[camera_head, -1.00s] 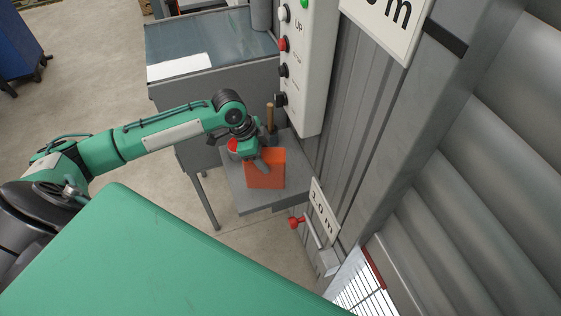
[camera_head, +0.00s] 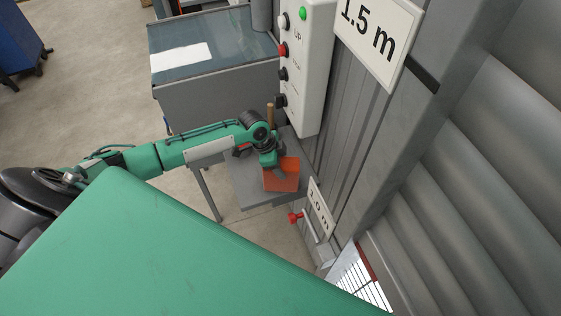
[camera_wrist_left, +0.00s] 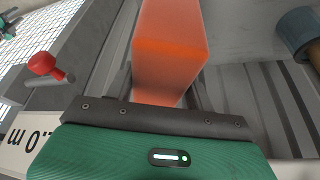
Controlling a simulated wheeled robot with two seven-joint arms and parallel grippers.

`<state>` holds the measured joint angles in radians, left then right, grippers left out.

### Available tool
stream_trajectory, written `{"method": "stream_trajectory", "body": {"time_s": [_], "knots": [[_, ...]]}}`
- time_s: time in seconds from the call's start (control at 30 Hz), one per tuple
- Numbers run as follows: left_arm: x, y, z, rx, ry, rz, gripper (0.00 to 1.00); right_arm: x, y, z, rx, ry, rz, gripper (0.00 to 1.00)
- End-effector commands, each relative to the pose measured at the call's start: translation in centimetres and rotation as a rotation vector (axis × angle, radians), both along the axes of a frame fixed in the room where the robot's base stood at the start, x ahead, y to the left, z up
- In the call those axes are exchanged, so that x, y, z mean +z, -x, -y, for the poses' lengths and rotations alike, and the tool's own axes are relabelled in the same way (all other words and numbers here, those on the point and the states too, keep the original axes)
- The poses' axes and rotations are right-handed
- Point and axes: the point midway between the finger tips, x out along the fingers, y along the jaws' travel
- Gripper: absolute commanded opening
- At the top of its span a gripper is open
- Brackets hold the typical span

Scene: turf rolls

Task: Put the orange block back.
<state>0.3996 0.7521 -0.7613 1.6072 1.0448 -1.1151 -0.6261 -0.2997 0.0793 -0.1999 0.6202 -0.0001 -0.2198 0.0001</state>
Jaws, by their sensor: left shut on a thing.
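The orange block (camera_head: 287,182) is at my left gripper (camera_head: 276,168), over the small grey table (camera_head: 247,192) beside the ribbed wall. I cannot tell whether its underside touches the tabletop. In the left wrist view the orange block (camera_wrist_left: 170,45) sits between the two fingers of my left gripper (camera_wrist_left: 163,85), which is shut on it. My right gripper is not in view.
A wooden handle (camera_head: 270,114) stands at the table's back. A white button panel (camera_head: 303,75) and a red-knobbed lever (camera_head: 295,217) are on the wall side. A grey cabinet (camera_head: 215,98) stands behind. A blue item with a wooden handle (camera_wrist_left: 298,32) is near the block.

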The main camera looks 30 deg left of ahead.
Motion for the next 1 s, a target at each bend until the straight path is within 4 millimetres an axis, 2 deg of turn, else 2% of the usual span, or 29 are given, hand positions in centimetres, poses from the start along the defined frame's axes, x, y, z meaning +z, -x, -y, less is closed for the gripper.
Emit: {"method": "stream_trajectory", "body": {"time_s": [0.23, 0.27, 0.37, 0.77, 0.87, 1.0], "knots": [[-0.4, 0.0, 0.0, 0.0, 0.0, 0.0, 0.11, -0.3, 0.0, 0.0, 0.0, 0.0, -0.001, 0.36], [-0.3, 0.0, 0.0, 0.0, 0.0, 0.0, 0.58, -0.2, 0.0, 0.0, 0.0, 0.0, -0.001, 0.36], [-0.3, 0.0, 0.0, 0.0, 0.0, 0.0, 0.76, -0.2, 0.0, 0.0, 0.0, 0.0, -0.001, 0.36], [0.5, 0.1, -0.3, 0.0, 0.0, 0.001, 0.76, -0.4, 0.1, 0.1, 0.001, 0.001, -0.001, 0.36], [1.8, 0.3, -0.8, -0.001, 0.0, 0.003, 0.76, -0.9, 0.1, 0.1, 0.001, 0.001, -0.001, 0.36], [4.5, 0.7, -1.9, -0.001, -0.002, 0.004, 0.76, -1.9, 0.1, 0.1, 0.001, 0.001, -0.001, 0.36]]}}
